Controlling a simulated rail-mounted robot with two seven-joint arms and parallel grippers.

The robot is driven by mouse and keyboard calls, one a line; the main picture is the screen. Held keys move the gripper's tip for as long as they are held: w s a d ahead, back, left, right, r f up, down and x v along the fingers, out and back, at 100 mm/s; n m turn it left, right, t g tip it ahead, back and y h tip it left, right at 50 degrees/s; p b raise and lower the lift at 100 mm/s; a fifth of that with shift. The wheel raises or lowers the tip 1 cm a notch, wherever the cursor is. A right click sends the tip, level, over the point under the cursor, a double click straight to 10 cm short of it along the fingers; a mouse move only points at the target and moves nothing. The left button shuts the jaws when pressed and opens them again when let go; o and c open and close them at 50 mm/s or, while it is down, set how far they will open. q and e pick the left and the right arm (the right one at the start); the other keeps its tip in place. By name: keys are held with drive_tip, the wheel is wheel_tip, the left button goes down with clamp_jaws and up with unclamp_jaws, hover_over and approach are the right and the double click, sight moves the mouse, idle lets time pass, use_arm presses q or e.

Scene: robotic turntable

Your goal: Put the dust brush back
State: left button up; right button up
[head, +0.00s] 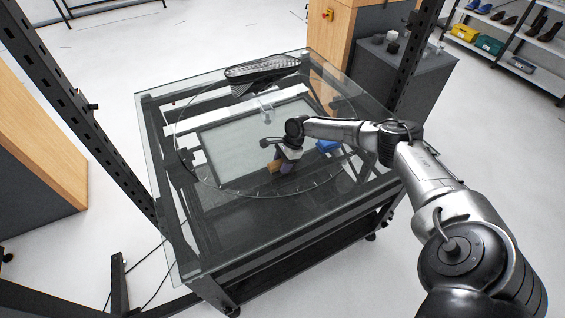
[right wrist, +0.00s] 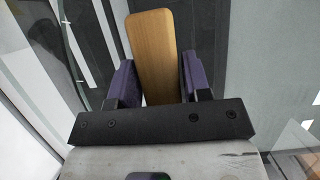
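The dust brush (right wrist: 153,50) shows in the right wrist view as a rounded light-wood body between my right gripper's purple fingers. My right gripper (right wrist: 158,78) looks shut on it, with one finger at each side; its lower end is hidden behind the gripper's black bar. In the head view, the wood (head: 274,167) shows just left of the right gripper (head: 284,165), low over the glass turntable (head: 225,180). The bristles cannot be made out. My left gripper is not in view.
A black, ridged shoe-like object (head: 262,67) lies at the table's back edge. A small blue object (head: 327,146) is right of my gripper. A grey cabinet (head: 425,85) stands at the back right. The left part of the glass top is clear.

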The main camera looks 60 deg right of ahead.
drive_tip(key=shift+o, duration=1.4)
drive_tip(key=shift+r, duration=0.1)
drive_tip(key=p+v, duration=0.1)
drive_tip(key=v, duration=1)
drive_tip(key=shift+p, duration=0.3)
drive_tip(key=shift+s+d+r, duration=0.1)
drive_tip(key=shift+r, duration=0.45)
drive_tip(key=shift+f, duration=0.1)
